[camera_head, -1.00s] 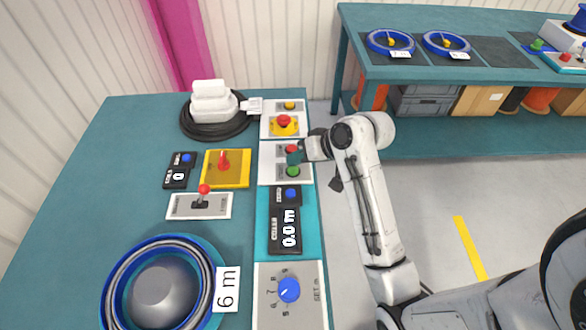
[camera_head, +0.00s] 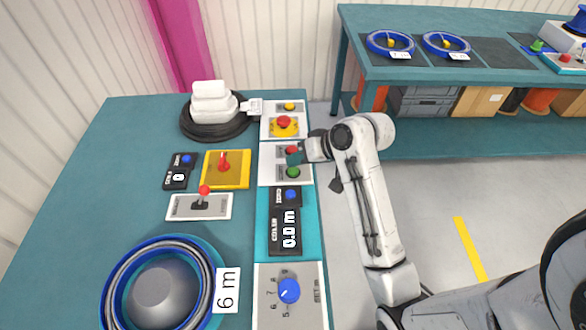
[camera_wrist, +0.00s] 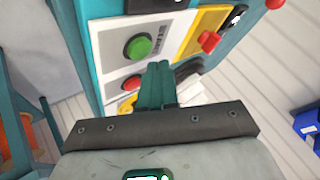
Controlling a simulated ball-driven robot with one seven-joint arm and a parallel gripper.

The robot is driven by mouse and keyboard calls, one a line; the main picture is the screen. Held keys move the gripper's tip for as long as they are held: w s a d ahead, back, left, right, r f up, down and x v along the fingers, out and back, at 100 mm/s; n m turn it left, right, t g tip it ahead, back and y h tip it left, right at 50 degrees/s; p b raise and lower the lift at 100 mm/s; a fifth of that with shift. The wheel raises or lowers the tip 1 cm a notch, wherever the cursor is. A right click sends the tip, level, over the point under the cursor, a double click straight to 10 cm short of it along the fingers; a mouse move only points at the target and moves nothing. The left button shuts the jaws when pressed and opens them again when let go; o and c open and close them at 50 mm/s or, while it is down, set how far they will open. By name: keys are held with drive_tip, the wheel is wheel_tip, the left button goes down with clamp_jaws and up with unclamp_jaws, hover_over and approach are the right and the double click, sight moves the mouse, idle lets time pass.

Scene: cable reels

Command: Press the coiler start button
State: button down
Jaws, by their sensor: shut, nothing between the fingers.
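The green button (camera_head: 293,171) sits on a white panel at the bench's right edge, with a red button (camera_head: 292,149) just beyond it. In the wrist view the green button (camera_wrist: 138,47) stands clear in a dark ring, and the red button (camera_wrist: 131,83) shows beside the fingers. My gripper (camera_head: 295,157) is shut and empty, its teal fingertips over the panel between the two buttons. In the wrist view the shut fingers (camera_wrist: 155,82) point at the panel, nearer the red button. I cannot tell whether they touch it. The coiler display (camera_head: 287,232) reads 0.0 m.
A yellow-based red emergency button (camera_head: 284,122) lies beyond the panel. A yellow plate with a red lever (camera_head: 224,161) and a red-knobbed lever (camera_head: 204,191) stand to the left. A blue dial (camera_head: 289,290) and a blue-rimmed coiler (camera_head: 160,285) are nearer. Open floor lies right of the bench.

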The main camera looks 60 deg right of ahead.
drive_tip(key=shift+f, duration=0.15)
idle(0.7)
drive_tip(key=shift+f, duration=0.3)
